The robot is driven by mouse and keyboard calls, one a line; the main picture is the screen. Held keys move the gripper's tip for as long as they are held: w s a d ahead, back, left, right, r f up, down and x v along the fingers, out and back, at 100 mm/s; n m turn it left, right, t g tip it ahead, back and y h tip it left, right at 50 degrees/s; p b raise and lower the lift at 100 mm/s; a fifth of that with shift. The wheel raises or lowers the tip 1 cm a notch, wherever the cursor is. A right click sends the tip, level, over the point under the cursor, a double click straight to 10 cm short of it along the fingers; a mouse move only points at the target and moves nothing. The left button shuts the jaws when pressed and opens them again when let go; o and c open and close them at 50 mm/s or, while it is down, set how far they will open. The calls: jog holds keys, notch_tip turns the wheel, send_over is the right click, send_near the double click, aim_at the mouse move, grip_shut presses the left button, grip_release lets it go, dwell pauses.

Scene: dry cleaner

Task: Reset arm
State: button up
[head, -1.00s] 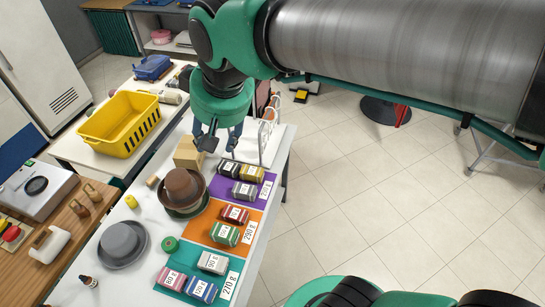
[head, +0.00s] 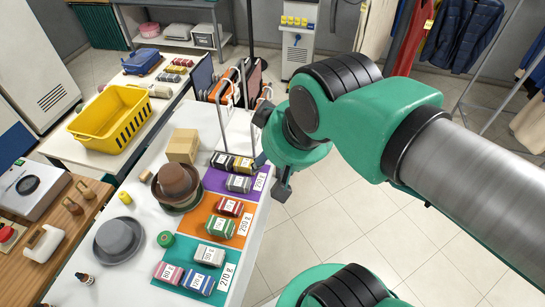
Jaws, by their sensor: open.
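My gripper (head: 270,174) hangs at the table's right edge, beside the purple mat, with its fingers apart and nothing seen between them. My arm comes in from the right, its green wrist folded above the gripper. On the white table, labelled blocks lie on the purple mat (head: 219,182), the orange mat (head: 199,214) and the teal mat (head: 231,264). The purple mat carries a black, a yellow and a grey block (head: 238,184). The orange mat has a red and a green block (head: 219,228).
Brown hats (head: 177,182), a grey hat (head: 117,237), a wooden box (head: 183,146) and green tape (head: 166,239) stand left of the mats. A yellow basket (head: 112,118) sits behind. A white wire rack (head: 222,120) stands near the gripper. Open floor lies right of the table.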

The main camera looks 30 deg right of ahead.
notch_tip(320, 180, down, 11)
jog(key=b, duration=1)
jog(key=shift+r+b, duration=0.15)
jog(key=shift+b, duration=0.25)
